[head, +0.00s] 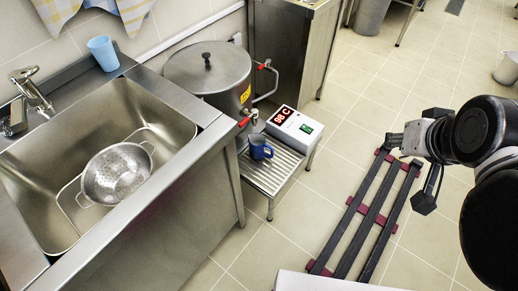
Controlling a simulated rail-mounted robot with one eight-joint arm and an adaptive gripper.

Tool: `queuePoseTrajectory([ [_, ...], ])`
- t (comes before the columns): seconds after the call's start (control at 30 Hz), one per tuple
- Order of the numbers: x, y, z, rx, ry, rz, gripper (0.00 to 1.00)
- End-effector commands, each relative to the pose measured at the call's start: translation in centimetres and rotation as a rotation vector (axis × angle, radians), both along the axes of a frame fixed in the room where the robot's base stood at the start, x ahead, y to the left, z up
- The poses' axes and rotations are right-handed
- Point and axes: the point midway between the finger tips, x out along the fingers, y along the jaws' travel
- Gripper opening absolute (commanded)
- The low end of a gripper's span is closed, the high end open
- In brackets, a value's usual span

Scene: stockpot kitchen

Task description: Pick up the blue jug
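The blue jug (257,147) is a small dark blue vessel with a handle on its right side. It stands upright on the ribbed metal drip stand (262,173), just below the tap of the large pot. My gripper (407,172) is at the right of the head view, well to the right of the jug and apart from it. Its two dark fingers are spread, with nothing visible between them.
The large lidded steel pot (208,75) with red-handled taps stands behind the jug. A box reading "98 C" (294,128) is close to the jug's right. A sink (62,150) holds a colander (117,174); a light blue cup (103,53) stands behind it. Dark floor rails (362,215) lie below my gripper.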

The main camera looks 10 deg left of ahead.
Motion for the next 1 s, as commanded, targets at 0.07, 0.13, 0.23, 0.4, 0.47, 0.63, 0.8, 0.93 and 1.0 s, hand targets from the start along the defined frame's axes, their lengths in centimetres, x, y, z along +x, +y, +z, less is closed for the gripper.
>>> queuePoseTrajectory([
  [0.07, 0.0, 0.0, 0.0, 0.000, 0.000, 0.000, 0.24],
  [0.13, 0.0, 0.0, 0.0, 0.000, 0.000, 0.000, 0.33],
  [0.23, 0.0, 0.0, 0.0, 0.000, 0.000, 0.000, 0.47],
  [0.4, 0.0, 0.0, 0.0, 0.000, 0.000, 0.000, 0.56],
  [0.47, 0.0, 0.0, 0.0, 0.000, 0.000, 0.000, 0.56],
  [0.63, 0.4, 0.1, 0.0, 0.005, 0.005, -0.004, 0.56],
  [0.8, 2.6, 0.9, -0.2, 0.032, 0.032, -0.029, 0.56],
  [0.93, 5.2, 1.9, -0.6, 0.062, 0.065, -0.063, 0.56],
  [1.0, 6.7, 2.5, -1.0, 0.077, 0.083, -0.080, 0.56],
])
